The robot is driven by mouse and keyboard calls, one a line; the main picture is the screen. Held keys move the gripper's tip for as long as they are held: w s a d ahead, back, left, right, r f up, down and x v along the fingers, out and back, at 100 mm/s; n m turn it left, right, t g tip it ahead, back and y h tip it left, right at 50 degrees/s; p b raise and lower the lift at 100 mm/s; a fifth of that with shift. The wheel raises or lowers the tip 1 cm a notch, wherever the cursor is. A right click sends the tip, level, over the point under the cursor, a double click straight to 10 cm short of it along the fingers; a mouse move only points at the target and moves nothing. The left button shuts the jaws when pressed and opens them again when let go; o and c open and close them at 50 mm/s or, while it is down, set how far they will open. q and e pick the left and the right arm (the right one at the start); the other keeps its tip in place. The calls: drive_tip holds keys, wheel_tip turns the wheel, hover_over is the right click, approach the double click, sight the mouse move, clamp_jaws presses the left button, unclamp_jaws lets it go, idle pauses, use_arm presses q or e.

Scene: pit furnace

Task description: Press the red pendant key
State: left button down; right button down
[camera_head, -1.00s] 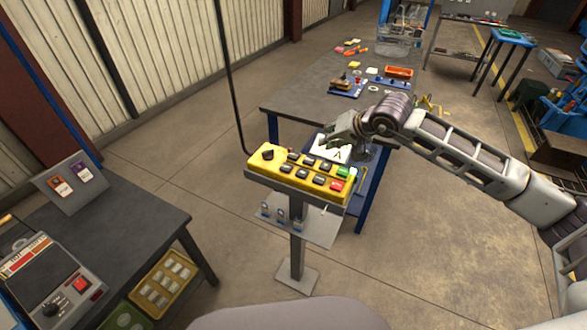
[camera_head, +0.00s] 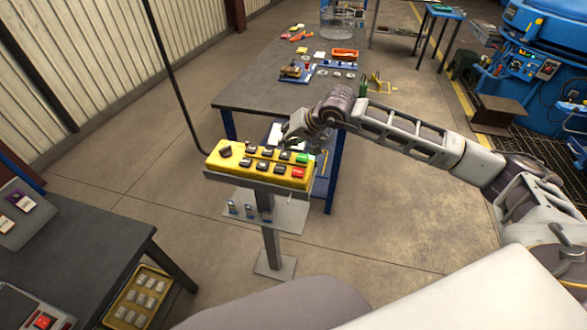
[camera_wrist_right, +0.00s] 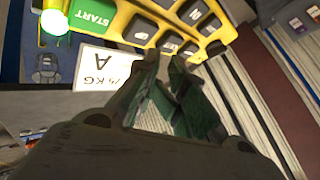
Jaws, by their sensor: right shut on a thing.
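The yellow pendant (camera_head: 227,164) sits on a grey stand. Its red key (camera_head: 298,174) is at the right end of the front row, beside the green key (camera_head: 302,159). My right gripper (camera_head: 293,134) is over the pendant's far edge, behind the keys and apart from the red key. In the wrist view my right gripper (camera_wrist_right: 167,63) has its fingers together close to the pendant's edge (camera_wrist_right: 214,40). The green START key (camera_wrist_right: 92,14) shows there; I cannot see the red key. What the jaws hold is unclear. My left gripper is out of view.
A dark workbench (camera_head: 250,91) with parts stands behind the pendant. A black cable (camera_head: 172,75) hangs down to the pendant's left end. A dark table (camera_head: 98,240) is at the left. Open floor lies to the right.

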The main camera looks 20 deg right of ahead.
drive_tip(key=shift+s+d+f+p, duration=0.4)
drive_tip(key=shift+s+d+f, duration=0.05)
drive_tip(key=shift+d+f, duration=0.15)
drive_tip(key=shift+s+d+m+g+p, duration=0.3)
drive_tip(key=shift+d+m+p, duration=0.2)
drive_tip(key=shift+d, duration=0.1)
drive_tip(key=shift+s+d+r, duration=0.1)
drive_tip(key=shift+s+d, duration=0.1)
drive_tip(key=r+m, duration=0.1)
drive_tip(key=s+r+m+y+p, duration=0.1)
drive_tip(key=s+r+g, duration=0.1)
drive_tip(key=shift+d+r+m+y, duration=0.2)
drive_tip(key=shift+d+m+y, duration=0.1)
drive_tip(key=shift+m, duration=0.1)
drive_tip(key=shift+s+a+r+m+g+y, duration=0.4)
drive_tip(key=shift+s+r+m, duration=0.15)
drive_tip(key=shift+m, duration=0.6)
drive_tip(key=shift+s+a+r+m+g+y, duration=0.4)
drive_tip(key=shift+s+a+r+m, duration=0.15)
drive_tip(key=shift+m, duration=0.55)
drive_tip(key=shift+s+a+r+m+g+y, duration=0.35)
drive_tip(key=shift+s+r+m, duration=0.2)
drive_tip(key=shift+m, duration=0.6)
drive_tip(key=shift+f, duration=0.1)
